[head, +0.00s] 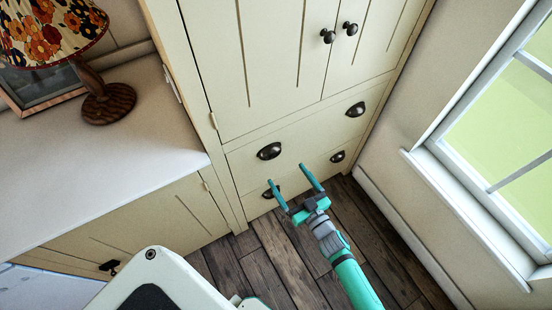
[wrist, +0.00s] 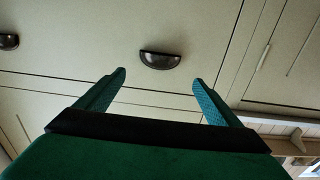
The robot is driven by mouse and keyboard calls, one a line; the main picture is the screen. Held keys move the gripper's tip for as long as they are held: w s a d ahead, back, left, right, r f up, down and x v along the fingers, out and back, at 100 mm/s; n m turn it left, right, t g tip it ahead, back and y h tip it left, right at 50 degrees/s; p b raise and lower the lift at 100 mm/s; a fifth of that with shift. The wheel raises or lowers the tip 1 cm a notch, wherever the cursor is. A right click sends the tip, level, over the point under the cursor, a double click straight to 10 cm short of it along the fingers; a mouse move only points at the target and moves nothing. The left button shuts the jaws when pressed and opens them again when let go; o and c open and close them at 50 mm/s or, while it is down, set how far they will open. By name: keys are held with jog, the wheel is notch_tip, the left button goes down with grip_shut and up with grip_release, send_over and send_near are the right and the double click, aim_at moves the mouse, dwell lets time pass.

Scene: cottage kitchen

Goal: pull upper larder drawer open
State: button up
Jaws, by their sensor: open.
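The upper larder drawer (head: 312,137) is cream and looks shut, flush with the cabinet front. It has two dark cup handles, a left one (head: 269,151) and a right one (head: 356,109). My gripper (head: 286,174) is open and empty, its teal fingers pointing at the larder front. In the wrist view, which looks upside down, a cup handle (wrist: 160,60), apparently the upper drawer's left one, lies beyond and between the fingertips (wrist: 160,78). The fingers appear short of it, not touching. Another handle (wrist: 9,41) shows at the left edge.
A lower drawer with cup handles (head: 338,156) sits below, partly behind my gripper. Larder doors with round knobs (head: 328,36) are above. A counter (head: 100,165) with a lamp (head: 108,103) stands left, a window (head: 500,130) right. Wooden floor (head: 270,265) in front is clear.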

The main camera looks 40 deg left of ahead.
aim_at(274, 156)
jog(key=x, duration=0.9)
jog(key=shift+w, duration=0.1)
jog(key=shift+c, duration=0.6)
jog(key=c, duration=1.2)
